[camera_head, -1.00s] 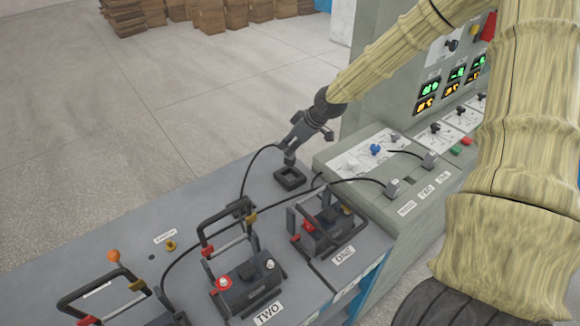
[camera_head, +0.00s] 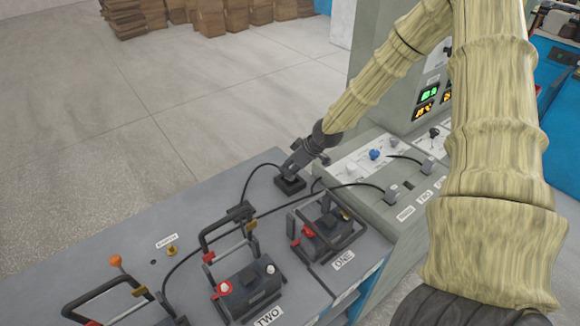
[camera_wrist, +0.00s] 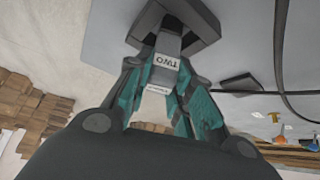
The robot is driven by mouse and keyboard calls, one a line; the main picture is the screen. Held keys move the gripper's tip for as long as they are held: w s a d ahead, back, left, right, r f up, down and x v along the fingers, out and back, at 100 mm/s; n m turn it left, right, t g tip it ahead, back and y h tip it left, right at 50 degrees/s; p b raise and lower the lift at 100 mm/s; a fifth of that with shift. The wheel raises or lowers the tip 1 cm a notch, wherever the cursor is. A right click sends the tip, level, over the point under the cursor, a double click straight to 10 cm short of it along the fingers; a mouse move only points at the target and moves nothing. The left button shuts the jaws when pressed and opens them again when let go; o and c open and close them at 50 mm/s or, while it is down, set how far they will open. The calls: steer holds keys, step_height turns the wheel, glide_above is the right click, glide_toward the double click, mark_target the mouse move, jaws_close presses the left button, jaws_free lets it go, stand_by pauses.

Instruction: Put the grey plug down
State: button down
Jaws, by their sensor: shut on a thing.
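The grey plug (camera_wrist: 168,47) carries a white label reading TWO and sits between my fingertips in the wrist view. My gripper (camera_wrist: 165,75) is shut on it, with teal finger pads at its sides. The plug's far end is at the dark square holder (camera_wrist: 194,22) on the bench top; how deep it sits in it I cannot tell. In the head view my gripper (camera_head: 292,172) points down at the same holder (camera_head: 290,186), and the plug is mostly hidden there by the gripper.
Battery ONE (camera_head: 328,228) and battery TWO (camera_head: 247,287) stand on the bench in front. Black cables cross the bench top (camera_head: 215,195) near the holder. The sloped grey console (camera_head: 365,185) with plugged leads is close on the right.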

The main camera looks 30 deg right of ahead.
steer(key=shift+f, duration=0.15)
steer(key=c, duration=1.3)
jaws_free()
steer(key=shift+o, duration=0.2)
steer(key=shift+r, duration=0.2)
steer(key=b+v, duration=0.1)
steer(key=v, duration=1.1)
